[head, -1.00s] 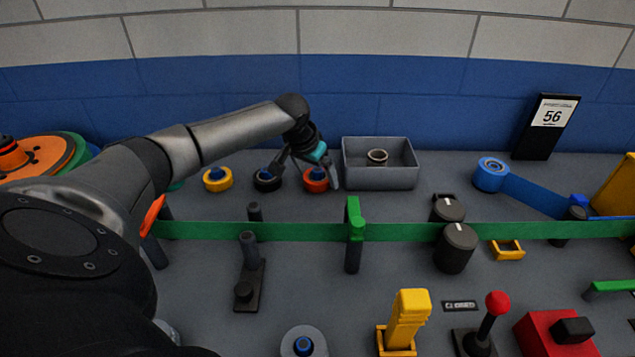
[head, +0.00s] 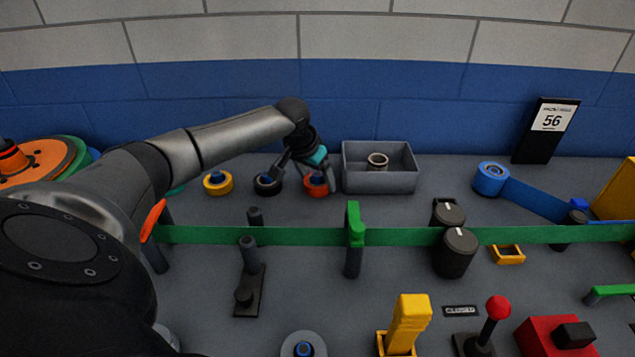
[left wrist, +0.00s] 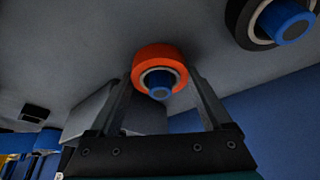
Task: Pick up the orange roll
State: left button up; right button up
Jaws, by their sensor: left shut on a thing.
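The orange roll (head: 315,190) sits at the back of the grey panel, just left of the grey bin. It has a blue core. My left gripper (head: 308,184) reaches it from above and is shut on it, partly hiding its top. In the left wrist view the orange roll (left wrist: 160,62) lies between the two fingers of my left gripper (left wrist: 163,80), one on each side. The roll appears still at panel height; I cannot tell whether it touches the surface. My right gripper is not in view.
A black roll (head: 267,187) and a yellow roll (head: 217,184) stand to the left. The grey bin (head: 380,182), holding a small ring (head: 377,160), is close on the right. A green band (head: 290,235) runs across in front.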

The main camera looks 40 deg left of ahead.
pick_arm(q)
notch_tip(320, 180, up, 20)
jog(key=p, duration=0.5)
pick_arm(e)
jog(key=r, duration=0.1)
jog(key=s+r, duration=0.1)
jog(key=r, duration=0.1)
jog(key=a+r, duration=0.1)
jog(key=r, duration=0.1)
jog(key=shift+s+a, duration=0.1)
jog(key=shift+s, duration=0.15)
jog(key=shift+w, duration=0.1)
pick_arm(q)
jog(key=shift+d, duration=0.1)
